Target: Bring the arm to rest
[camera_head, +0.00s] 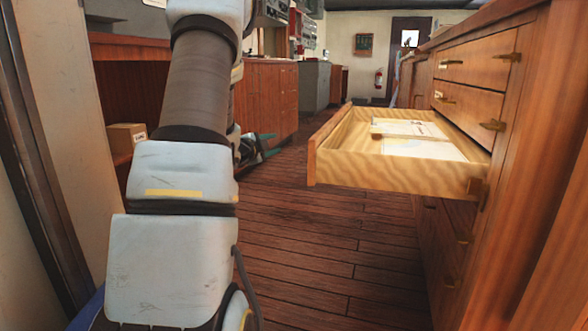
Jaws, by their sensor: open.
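My arm rises on the left side of the head view, with white shells and a dark grey sleeve, and its top runs out of the frame. My gripper (267,147) shows just right of the arm, partly hidden behind it. Its dark fingers stand apart and point right, with nothing seen between them. It is over the floor, left of the open drawer (385,174) and apart from it.
The drawer juts left from the wooden cabinet (540,130) and holds papers (420,148). A cardboard box (124,138) sits at the left. Wooden counters (272,95) line the back left. The plank floor (320,240) between is clear. A fire extinguisher (378,79) hangs far back.

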